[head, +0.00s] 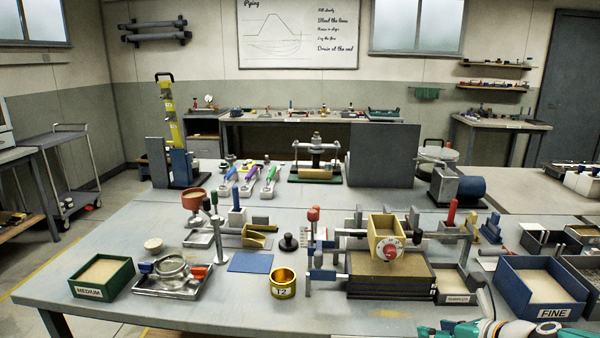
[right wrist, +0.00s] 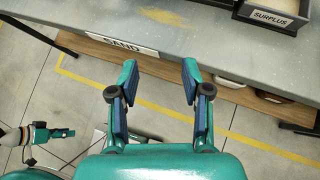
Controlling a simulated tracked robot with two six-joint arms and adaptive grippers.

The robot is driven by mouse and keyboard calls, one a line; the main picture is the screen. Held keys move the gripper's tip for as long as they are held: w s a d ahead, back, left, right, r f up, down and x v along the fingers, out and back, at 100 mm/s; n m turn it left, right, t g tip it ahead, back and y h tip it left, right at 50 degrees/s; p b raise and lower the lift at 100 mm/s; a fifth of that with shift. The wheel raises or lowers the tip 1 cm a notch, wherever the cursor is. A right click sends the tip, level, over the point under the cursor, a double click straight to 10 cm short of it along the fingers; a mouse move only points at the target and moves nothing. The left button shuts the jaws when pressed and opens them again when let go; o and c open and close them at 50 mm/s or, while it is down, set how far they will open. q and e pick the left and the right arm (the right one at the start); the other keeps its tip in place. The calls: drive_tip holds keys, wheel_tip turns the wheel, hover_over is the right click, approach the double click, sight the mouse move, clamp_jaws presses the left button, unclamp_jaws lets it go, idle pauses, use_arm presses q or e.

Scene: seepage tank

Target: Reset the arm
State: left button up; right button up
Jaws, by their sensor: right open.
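My right gripper (head: 436,329) is at the bottom right of the head view, near the table's front edge. In the right wrist view (right wrist: 157,82) its two teal and blue fingers are spread apart with nothing between them. The fingertips point toward the front edge of the table, with floor below. My left gripper is not in the head view. A small teal and dark piece (right wrist: 50,134) at the left of the right wrist view looks like part of my left arm; its jaws are too small to read.
The blue FINE box (head: 541,285) and SURPLUS tray (head: 457,284) stand near my right arm. A yellow hopper (head: 386,229) sits over a dark sand box (head: 390,270). A brass T2 cup (head: 283,284) and green MEDIUM box (head: 102,275) are further left.

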drive_tip(key=s+a+f+n+g+p, duration=0.2)
drive_tip(key=s+a+f+n+g, duration=0.15)
drive_tip(key=f, duration=0.55)
drive_tip(key=s+a+f+n+g+p, duration=0.2)
drive_tip(key=s+a+f+n+g, duration=0.15)
drive_tip(key=f, duration=0.65)
drive_tip(key=s+a+f+n, duration=0.2)
drive_tip(key=s+n, duration=0.3)
drive_tip(key=n, duration=0.3)
drive_tip(key=s+a+f+n+g+p, duration=0.1)
drive_tip(key=s+a+f+n, duration=0.1)
drive_tip(key=s+f+n, duration=0.3)
drive_tip(key=s+a+f+n+g, duration=0.1)
drive_tip(key=s+a+f+n, duration=0.2)
drive_tip(key=s+n, duration=0.3)
drive_tip(key=f+n, duration=0.1)
drive_tip(key=n, duration=0.4)
drive_tip(key=shift+p, duration=0.4)
